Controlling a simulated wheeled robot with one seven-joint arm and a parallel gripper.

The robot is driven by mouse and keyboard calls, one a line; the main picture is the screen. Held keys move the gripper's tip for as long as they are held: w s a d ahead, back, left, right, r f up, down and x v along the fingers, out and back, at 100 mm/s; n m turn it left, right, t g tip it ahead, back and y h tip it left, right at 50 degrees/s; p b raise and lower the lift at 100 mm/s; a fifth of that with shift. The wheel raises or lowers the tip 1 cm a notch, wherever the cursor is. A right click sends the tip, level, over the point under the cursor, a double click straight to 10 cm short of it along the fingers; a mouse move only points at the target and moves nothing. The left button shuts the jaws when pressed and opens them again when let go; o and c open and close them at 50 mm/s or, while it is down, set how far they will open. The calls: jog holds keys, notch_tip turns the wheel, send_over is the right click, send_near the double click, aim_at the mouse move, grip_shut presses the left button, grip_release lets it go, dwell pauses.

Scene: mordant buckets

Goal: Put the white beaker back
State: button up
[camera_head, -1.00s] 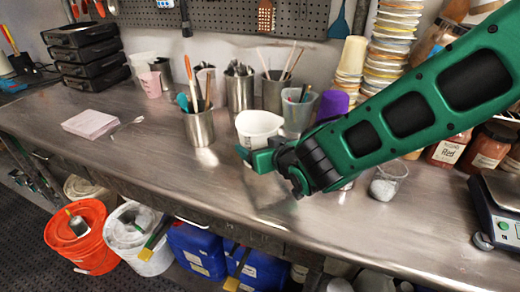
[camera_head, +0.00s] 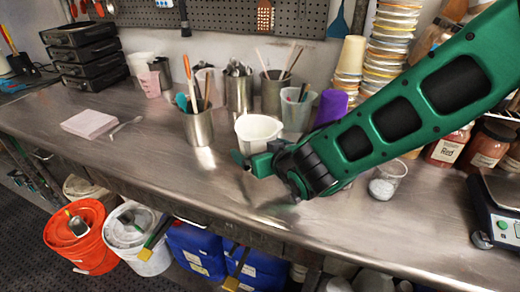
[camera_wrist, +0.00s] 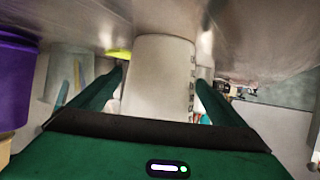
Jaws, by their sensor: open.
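The white beaker (camera_head: 258,129) is upright at the middle of the metal bench, with its open rim facing up. My gripper (camera_head: 243,162) is in front of it, low over the bench. In the wrist view the beaker (camera_wrist: 157,88) is between my two fingers, with dark markings on its side. The fingers are open, with a narrow gap visible on each side of the beaker. My gripper hides the lower part of the beaker in the head view, so its contact with the bench is hard to see.
A metal cup of tools (camera_head: 199,126) stands left of the beaker. A clear beaker (camera_head: 297,108) and a purple cup (camera_head: 331,107) stand close behind and right. A small glass beaker (camera_head: 387,180) is right of my arm. The bench front left of my gripper is clear.

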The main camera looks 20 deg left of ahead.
jog(key=v, duration=1.2)
jog(key=shift+d+r, duration=0.1)
